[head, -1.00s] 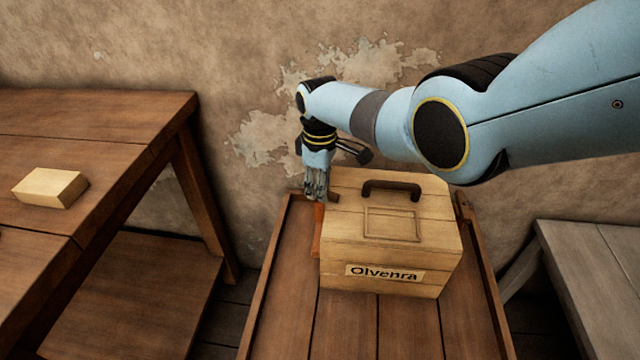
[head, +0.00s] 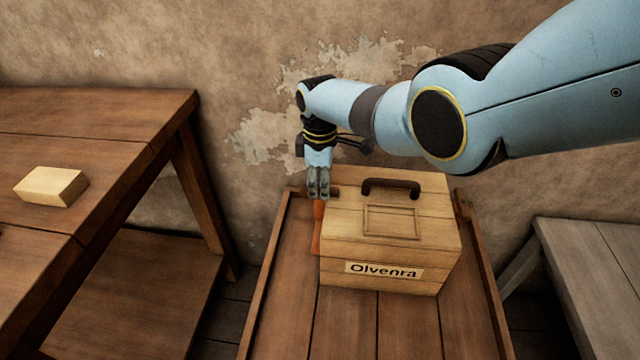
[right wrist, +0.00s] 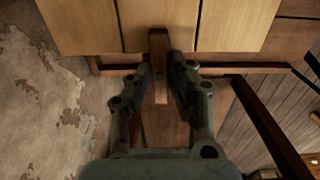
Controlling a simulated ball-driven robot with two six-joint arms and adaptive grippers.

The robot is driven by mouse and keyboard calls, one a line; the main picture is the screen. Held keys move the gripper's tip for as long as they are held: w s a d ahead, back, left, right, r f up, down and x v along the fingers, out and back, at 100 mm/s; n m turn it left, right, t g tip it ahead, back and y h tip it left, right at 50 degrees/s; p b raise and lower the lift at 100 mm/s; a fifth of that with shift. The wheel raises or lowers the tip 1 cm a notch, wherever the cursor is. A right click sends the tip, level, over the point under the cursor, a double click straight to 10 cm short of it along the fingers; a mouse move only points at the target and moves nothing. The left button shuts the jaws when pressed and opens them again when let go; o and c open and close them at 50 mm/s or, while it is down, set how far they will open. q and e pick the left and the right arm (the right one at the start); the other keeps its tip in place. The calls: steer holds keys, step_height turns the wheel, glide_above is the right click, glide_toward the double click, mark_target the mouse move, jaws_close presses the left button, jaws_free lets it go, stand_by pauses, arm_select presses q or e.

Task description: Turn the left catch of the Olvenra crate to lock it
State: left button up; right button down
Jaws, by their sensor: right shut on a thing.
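The Olvenra crate (head: 390,240) is a pale wooden box with a dark handle on top and a name label on its front. My right gripper (head: 318,194) points down at the crate's upper left edge. In the right wrist view its fingers (right wrist: 167,85) are shut on a brown bar, the left catch (right wrist: 158,48), which reaches from the crate's edge to between them. In the head view the fingers cover part of the catch. An orange-brown strip (head: 317,230) shows below the fingers along the crate's left side. My left gripper is not in view.
The crate stands on a brown plank table (head: 345,325) with raised side rims. A brown workbench (head: 90,125) with a pale block (head: 50,187) is at the left. A grey bench (head: 590,260) is at the right. A plaster wall is close behind.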

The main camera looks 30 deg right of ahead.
mark_target(319, 188)
steer(key=c, duration=1.2)
jaws_free()
steer(key=shift+c, duration=0.2)
step_height(319, 188, up, 12)
steer(key=shift+f, duration=0.1)
